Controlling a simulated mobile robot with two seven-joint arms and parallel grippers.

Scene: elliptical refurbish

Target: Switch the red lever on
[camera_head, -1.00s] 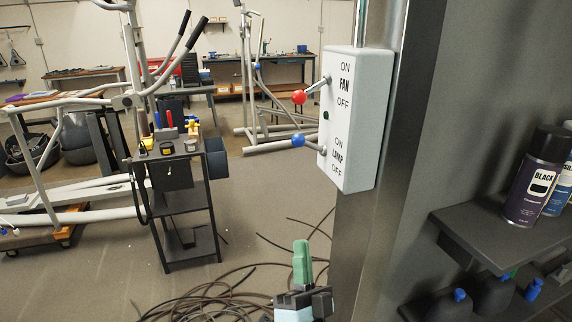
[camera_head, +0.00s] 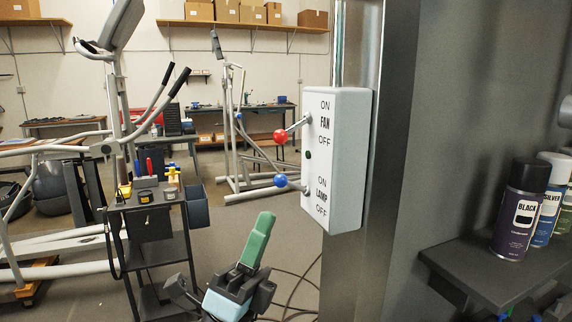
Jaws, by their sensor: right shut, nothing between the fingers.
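The switch box (camera_head: 347,165) is white and fixed to a metal post. Its upper switch, labelled FAN between ON and OFF, has the red lever (camera_head: 281,136), a metal rod with a red ball that slopes down from its pivot. Below it, the LAMP switch has a blue-balled lever (camera_head: 281,180), whose ball sits slightly above its pivot. My right gripper (camera_head: 265,218), with green fingers, is shut and empty, pointing up. It appears below and left of the box, apart from both levers. My left gripper is out of view.
A black shelf (camera_head: 500,262) with spray cans (camera_head: 521,210) stands at the right. A dark tool cart (camera_head: 150,235) and exercise machines stand at the left. Cables lie on the floor. The space left of the levers looks open.

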